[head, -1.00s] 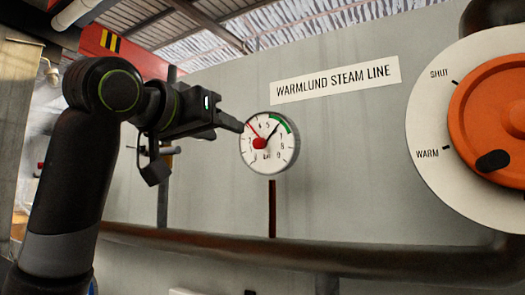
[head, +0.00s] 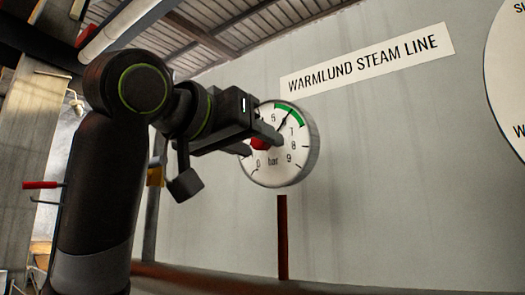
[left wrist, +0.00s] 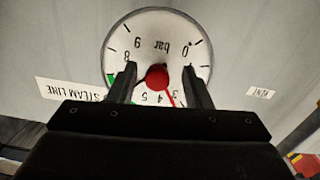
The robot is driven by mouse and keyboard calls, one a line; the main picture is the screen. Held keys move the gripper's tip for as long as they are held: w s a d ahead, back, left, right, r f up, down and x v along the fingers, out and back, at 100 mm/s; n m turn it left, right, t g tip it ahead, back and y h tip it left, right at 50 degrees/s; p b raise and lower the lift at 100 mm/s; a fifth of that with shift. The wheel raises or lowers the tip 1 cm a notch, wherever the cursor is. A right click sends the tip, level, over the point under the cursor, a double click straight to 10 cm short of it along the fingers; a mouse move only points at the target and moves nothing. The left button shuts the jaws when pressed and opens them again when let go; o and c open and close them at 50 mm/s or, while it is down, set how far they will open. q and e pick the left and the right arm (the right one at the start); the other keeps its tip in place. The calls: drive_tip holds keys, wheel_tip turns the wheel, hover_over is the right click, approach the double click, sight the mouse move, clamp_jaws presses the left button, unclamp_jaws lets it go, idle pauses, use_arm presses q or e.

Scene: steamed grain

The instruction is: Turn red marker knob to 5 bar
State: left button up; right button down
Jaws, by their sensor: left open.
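The round white pressure gauge (head: 273,172) hangs on the grey wall, marked in bar, with a green arc at its upper right. Its red marker knob (head: 259,144) is at the dial centre, partly hidden by my left gripper. In the left wrist view the dial (left wrist: 147,27) appears upside down, with the red knob (left wrist: 157,77) between the fingers; its red pointer lies near 3 to 4. A black needle points to the green arc. My left gripper (left wrist: 159,68) is open, one finger on each side of the knob; contact cannot be told. My right gripper is out of view.
The WARMLUND STEAM LINE sign (head: 367,58) is above and right of the gauge. A brown pipe (head: 282,238) runs down below it. A white valve dial plate (head: 508,75) is cut off at the right edge. The wall between is clear.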

use_arm(q)
drive_tip(key=shift+s+r, duration=0.1)
drive_tip(key=shift+s, duration=0.05)
drive_tip(key=shift+s+a, duration=0.1)
drive_tip(key=shift+s, duration=0.1)
drive_tip(key=shift+c, duration=0.3)
drive_tip(key=shift+w, duration=0.1)
clamp_jaws()
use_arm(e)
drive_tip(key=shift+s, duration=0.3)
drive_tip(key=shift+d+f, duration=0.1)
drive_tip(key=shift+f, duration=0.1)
use_arm(q)
drive_tip(key=shift+m+b, duration=0.35)
drive_tip(key=shift+m, duration=0.05)
drive_tip(key=m+t+y+b, duration=0.1)
drive_tip(key=m+b, duration=0.1)
drive_tip(key=m, duration=0.1)
drive_tip(key=m+t+y+b, duration=0.1)
drive_tip(key=m+b, duration=0.1)
drive_tip(key=m, duration=0.1)
drive_tip(key=shift+m, duration=0.4)
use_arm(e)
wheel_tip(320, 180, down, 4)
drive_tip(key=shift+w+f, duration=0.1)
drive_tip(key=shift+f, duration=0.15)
